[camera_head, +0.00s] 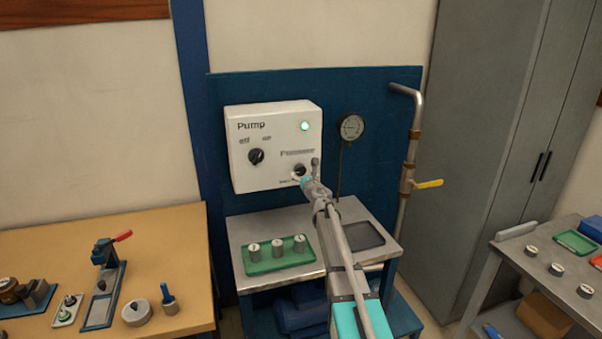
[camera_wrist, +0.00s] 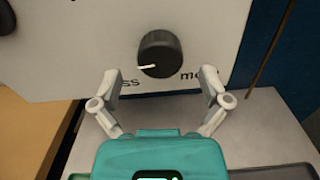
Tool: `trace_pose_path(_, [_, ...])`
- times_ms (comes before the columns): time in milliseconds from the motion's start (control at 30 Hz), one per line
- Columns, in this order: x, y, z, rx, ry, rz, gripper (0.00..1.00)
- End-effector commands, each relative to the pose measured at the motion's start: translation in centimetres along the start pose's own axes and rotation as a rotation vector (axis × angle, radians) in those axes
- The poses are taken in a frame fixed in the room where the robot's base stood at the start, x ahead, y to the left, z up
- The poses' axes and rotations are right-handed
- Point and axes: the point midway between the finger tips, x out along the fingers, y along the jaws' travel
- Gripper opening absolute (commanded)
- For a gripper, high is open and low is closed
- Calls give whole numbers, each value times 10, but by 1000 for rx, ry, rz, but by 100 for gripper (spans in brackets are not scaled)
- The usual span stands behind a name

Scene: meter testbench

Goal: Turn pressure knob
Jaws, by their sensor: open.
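The white pump box (camera_head: 274,145) is mounted on the blue panel, with a lit green lamp (camera_head: 305,126). The black pressure knob (camera_head: 300,169) is at its lower right, partly covered by my gripper in the head view. In the wrist view the pressure knob (camera_wrist: 160,54) is clear, with a white pointer line toward the lower left, near the printed "less". My gripper (camera_wrist: 157,80) is open, its two fingers apart on either side below the knob. I see no contact between the fingers and the knob. The pressure gauge (camera_head: 352,127) hangs right of the box; its reading is too small to tell.
A second black knob (camera_head: 256,156) is at the box's left. Below, a metal table (camera_head: 240,232) holds a green tray (camera_head: 280,263) with several weights and a dark tray (camera_head: 362,236). A pipe with a yellow valve handle (camera_head: 429,184) stands at the right.

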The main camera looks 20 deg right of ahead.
Motion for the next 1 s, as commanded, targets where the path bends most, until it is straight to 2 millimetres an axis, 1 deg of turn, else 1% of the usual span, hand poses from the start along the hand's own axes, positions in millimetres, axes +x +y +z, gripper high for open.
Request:
trace_pose_path(33, [9,0,0,0,0,0,96])
trace_pose_path(200, [21,0,0,0,0,0,96])
trace_pose_path(367, [25,0,0,0,0,0,96])
trace_pose_path(633, [25,0,0,0,0,0,96])
trace_pose_path(667, [25,0,0,0,0,0,92])
trace_pose_path(700, [25,0,0,0,0,0,85])
trace_pose_path(867, [25,0,0,0,0,0,55])
trace_pose_path(1000, [25,0,0,0,0,0,29])
